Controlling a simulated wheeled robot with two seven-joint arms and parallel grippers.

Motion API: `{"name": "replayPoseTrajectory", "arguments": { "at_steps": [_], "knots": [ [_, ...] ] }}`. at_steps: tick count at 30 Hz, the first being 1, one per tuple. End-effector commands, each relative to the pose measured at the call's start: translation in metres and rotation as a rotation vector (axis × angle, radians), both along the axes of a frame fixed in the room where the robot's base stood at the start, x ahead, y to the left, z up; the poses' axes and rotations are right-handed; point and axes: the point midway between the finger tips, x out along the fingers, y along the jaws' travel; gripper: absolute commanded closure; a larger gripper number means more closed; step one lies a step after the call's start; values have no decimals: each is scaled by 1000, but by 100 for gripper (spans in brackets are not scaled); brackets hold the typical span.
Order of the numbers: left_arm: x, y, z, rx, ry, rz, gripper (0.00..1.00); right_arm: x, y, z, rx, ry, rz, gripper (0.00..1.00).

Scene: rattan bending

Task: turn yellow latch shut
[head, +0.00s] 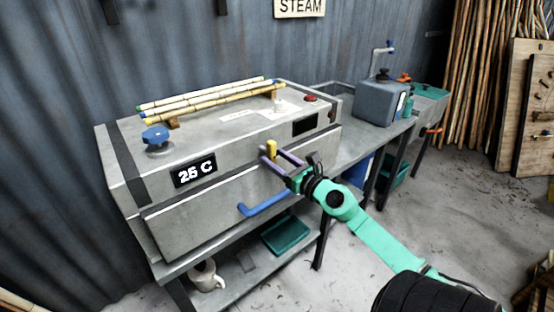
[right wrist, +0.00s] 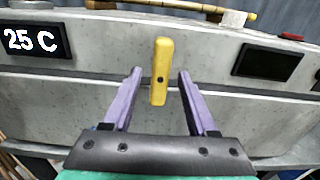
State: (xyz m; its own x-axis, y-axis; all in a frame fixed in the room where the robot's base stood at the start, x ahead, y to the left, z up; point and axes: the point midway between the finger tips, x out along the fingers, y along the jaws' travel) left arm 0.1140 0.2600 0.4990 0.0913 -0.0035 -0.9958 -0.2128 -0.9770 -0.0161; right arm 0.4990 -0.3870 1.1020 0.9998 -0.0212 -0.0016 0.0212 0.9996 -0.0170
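The yellow latch (head: 271,149) is on the front of the grey steam box (head: 190,214), just right of the middle. In the right wrist view the latch (right wrist: 160,72) stands upright across the seam between lid and body. My right gripper (head: 272,156) is at the latch. In the right wrist view its two purple fingers (right wrist: 158,76) are apart, one on each side of the latch's lower end, with gaps to both. I cannot tell how deep the latch sits between them. My left gripper is not in view.
A blue handle (head: 264,203) sticks out below the latch, near my right gripper. A blue knob (head: 155,136) and several bamboo sticks (head: 213,99) are on the lid. A grey tank (head: 381,102) stands on the bench to the right. The floor in front is clear.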

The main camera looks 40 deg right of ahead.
Motion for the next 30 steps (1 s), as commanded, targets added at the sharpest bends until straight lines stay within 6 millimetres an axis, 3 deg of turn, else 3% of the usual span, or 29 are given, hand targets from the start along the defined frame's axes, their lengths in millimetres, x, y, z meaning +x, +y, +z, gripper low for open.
{"name": "replayPoseTrajectory", "arguments": {
  "at_steps": [11,16,24,30],
  "knots": [
    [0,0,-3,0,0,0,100,-7,0,-2,4,1,0,43],
    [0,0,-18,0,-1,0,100,-39,1,-7,6,2,-2,43],
    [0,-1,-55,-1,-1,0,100,-116,2,-8,2,1,-5,43],
    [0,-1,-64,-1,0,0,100,-144,3,-2,1,-1,-1,43]
  ]
}}
